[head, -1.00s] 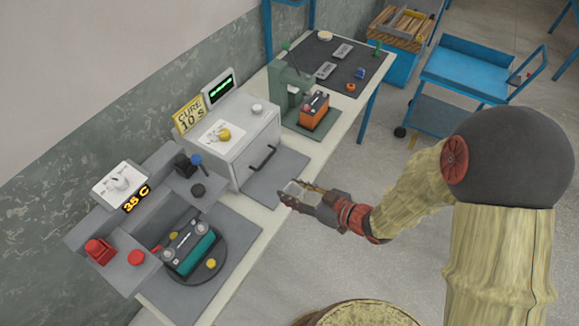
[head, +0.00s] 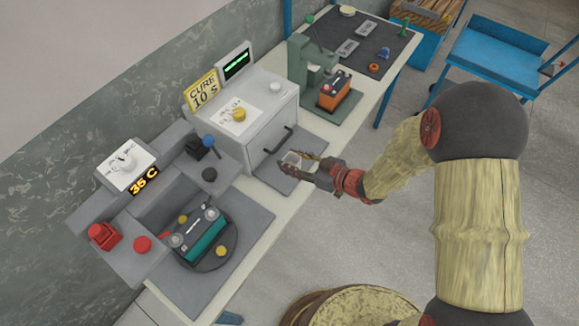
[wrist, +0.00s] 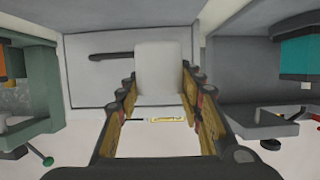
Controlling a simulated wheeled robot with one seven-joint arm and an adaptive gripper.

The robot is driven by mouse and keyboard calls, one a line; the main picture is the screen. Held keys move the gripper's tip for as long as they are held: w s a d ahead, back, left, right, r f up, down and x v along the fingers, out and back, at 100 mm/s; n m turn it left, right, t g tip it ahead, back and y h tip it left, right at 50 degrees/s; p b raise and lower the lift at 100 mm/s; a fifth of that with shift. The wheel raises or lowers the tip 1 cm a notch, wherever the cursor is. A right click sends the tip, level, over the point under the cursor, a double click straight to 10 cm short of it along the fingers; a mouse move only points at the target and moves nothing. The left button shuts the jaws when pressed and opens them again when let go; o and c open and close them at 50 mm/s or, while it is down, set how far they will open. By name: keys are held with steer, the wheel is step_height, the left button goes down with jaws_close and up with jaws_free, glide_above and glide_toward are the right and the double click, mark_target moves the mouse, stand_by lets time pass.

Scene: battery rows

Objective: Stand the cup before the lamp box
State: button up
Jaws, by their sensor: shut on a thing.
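The cup (head: 293,158) is small and pale, and my gripper (head: 300,166) is shut on it. In the wrist view the cup (wrist: 158,68) shows as a plain pale shape between the two fingers of my gripper (wrist: 158,95). The lamp box (head: 262,120) is a light grey cabinet with a dark handle on its front. My gripper holds the cup in front of that face, above the grey mat (head: 272,180). The lamp box front (wrist: 85,75) lies behind the cup in the wrist view. The gap between cup and mat cannot be told.
A green press (head: 305,65) with an orange battery (head: 333,90) stands beyond the box. A teal battery (head: 205,240) sits in a grey station (head: 140,215) nearer me, whose display (head: 144,181) seems to read 36 C. A blue cart (head: 490,60) stands right.

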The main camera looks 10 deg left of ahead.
mark_target(288, 159)
steer(key=shift+w+a+f+b, duration=0.15)
steer(key=shift+w+a+f, duration=0.2)
steer(key=shift+f, duration=0.25)
steer(key=shift+w+a+f+b, duration=0.2)
steer(key=shift+w+f, duration=0.2)
steer(key=shift+f, duration=0.2)
steer(key=shift+w+f+b, duration=0.1)
steer(key=shift+f+b, duration=0.55)
steer(key=shift+f, duration=0.95)
steer(key=shift+f, duration=0.1)
steer(key=o, duration=1)
steer(key=shift+r, duration=0.2)
steer(key=p+v, duration=0.2)
steer(key=v, duration=1)
steer(key=shift+p, duration=0.4)
